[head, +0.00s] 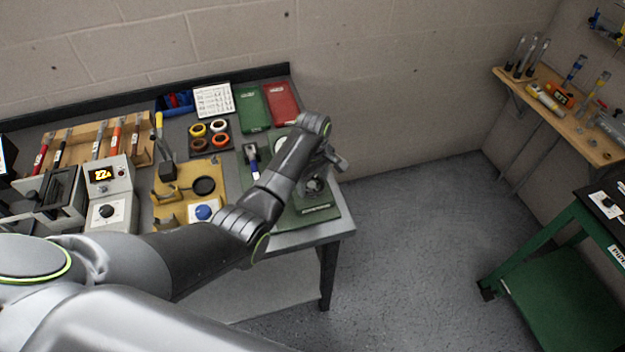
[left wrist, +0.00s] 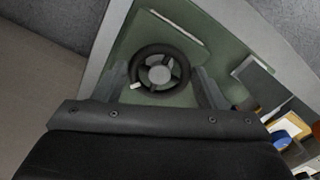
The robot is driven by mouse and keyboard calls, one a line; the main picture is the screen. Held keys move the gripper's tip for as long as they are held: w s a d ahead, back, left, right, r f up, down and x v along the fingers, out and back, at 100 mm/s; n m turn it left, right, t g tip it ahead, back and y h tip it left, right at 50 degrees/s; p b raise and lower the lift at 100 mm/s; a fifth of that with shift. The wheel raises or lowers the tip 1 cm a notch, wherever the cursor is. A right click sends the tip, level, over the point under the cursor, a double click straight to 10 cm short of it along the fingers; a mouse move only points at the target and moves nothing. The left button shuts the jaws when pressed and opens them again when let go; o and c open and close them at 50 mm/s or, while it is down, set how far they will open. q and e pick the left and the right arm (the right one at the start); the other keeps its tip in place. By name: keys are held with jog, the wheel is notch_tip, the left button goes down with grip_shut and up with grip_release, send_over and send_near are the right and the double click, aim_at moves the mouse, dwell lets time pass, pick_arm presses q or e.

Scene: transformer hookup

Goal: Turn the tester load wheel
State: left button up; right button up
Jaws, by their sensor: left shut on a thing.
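The tester load wheel is a dark round handwheel (head: 314,189) with spokes and a grey hub, on the green tester board at the table's right front corner. In the left wrist view the wheel (left wrist: 160,72) shows from above, with a small white mark on the lower left of its rim. My left gripper (head: 328,172) is over the wheel and shut on it. In the left wrist view grey fingers (left wrist: 206,88) flank the wheel. My own forearm hides part of the board in the head view.
A yellow fixture (head: 170,191) with a blue knob, a meter box (head: 109,187) reading in orange digits and a wooden tool rack stand to the left. Green and red booklets (head: 282,104) lie behind. The floor right of the table is clear.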

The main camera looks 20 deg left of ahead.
pick_arm(q)
jog(key=n, duration=0.3)
jog(key=shift+w+n, duration=0.1)
jog(key=shift+n, duration=2)
jog(key=shift+w, duration=0.1)
jog(key=o, duration=1)
